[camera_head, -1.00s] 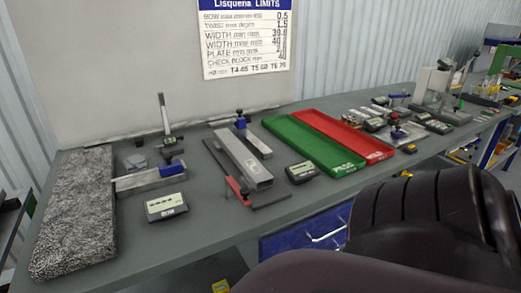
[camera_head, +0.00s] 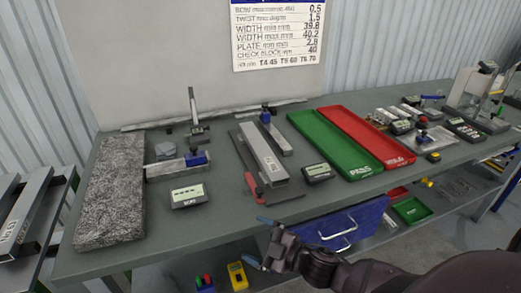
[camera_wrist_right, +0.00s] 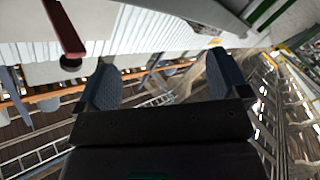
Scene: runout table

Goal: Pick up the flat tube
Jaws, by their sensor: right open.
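The flat tube appears to be the grey rectangular tube (camera_head: 263,158) lying lengthwise on a dark plate fixture (camera_head: 287,193) in the middle of the bench in the head view. A red part (camera_head: 250,185) of the fixture is at its near left. My right gripper (camera_head: 261,243) is in front of the bench's near edge, apart from the tube and nearer to me. Its two blue-grey fingers are spread with nothing between them; they also show in the right wrist view (camera_wrist_right: 163,86). I cannot make out the tube in the wrist view. My left gripper is out of view.
A granite slab (camera_head: 108,205) lies at the left of the bench. A display box (camera_head: 188,196) and another (camera_head: 318,172) flank the fixture. Green (camera_head: 330,146) and red (camera_head: 372,140) trays are to the right. A blue drawer (camera_head: 345,222) hangs under the bench edge.

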